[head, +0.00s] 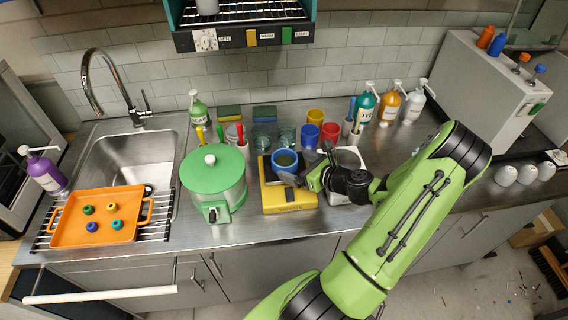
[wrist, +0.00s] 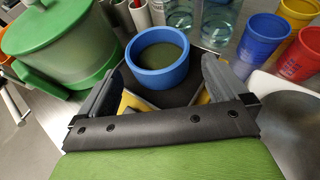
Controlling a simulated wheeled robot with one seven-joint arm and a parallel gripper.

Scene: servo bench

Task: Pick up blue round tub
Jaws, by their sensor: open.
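The blue round tub (head: 285,161) sits on top of a yellow device with a dark plate (head: 289,197) near the middle of the counter. In the wrist view the tub (wrist: 157,73) has a thick blue rim and a dark greenish inside. My gripper (head: 296,179) is at the tub's front right in the head view. In the wrist view my gripper (wrist: 158,82) has its two fingers spread, one on each side of the tub, with visible gaps at the rim. Whether the fingers reach below the rim is hard to tell.
A green lidded pot (head: 213,180) stands close on the left. Clear glasses (head: 287,136), a blue cup (head: 309,136), a red cup (head: 330,133) and a yellow cup (head: 315,117) stand behind. An orange tray (head: 72,236) lies far left by the sink (head: 135,160).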

